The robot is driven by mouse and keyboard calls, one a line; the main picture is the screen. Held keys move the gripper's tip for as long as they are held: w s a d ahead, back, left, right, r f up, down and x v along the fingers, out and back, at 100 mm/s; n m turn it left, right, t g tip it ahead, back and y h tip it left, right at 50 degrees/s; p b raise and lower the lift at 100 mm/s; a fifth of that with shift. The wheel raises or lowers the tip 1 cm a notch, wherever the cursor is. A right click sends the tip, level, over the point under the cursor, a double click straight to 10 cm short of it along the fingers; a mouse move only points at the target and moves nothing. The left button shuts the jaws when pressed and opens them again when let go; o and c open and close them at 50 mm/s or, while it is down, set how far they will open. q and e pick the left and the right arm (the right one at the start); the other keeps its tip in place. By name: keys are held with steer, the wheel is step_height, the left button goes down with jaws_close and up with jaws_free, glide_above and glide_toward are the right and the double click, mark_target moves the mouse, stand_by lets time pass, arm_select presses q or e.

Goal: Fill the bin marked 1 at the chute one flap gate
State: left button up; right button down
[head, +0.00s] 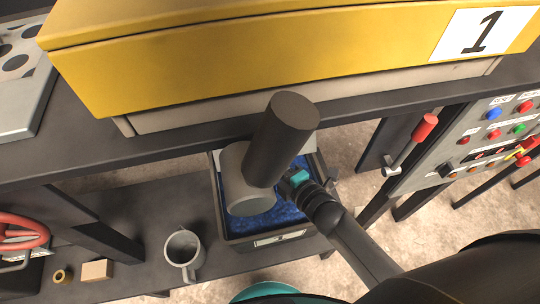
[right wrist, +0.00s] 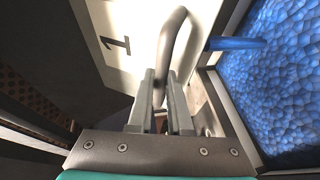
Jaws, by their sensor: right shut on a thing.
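The yellow chute housing (head: 250,55) bears a white sign "1" (head: 485,33). Below it the dark bin (head: 218,190) stands on the lower shelf and holds blue granules (head: 292,215). In the right wrist view the granules (right wrist: 285,75) spread behind the bin's edge (right wrist: 232,112); how full it is I cannot tell. A narrow blue stream (right wrist: 238,43) runs toward them. My right gripper (right wrist: 162,90) is shut on a grey loop handle (right wrist: 178,35) in front of a pale panel marked 1 (right wrist: 117,47). Its fingertips are hidden in the head view. My left gripper is out of view.
A grey mug (head: 183,250) stands left of the bin. A tan block (head: 96,270) and a small ring (head: 62,276) lie further left, near a red wheel (head: 22,232). At right are a red-handled lever (head: 424,127) and a button panel (head: 480,150).

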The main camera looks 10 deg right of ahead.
steer(key=shift+w+r, duration=0.25)
steer(key=shift+r, duration=0.2)
steer(key=c, duration=0.9)
jaws_free()
steer(key=shift+f, duration=0.1)
steer(key=shift+c, duration=0.2)
steer(key=shift+o, duration=0.5)
steer(key=shift+s+f, duration=0.15)
steer(key=p+v, duration=0.1)
steer(key=v, duration=1.4)
steer(key=shift+p, duration=0.4)
steer(key=shift+s, duration=0.1)
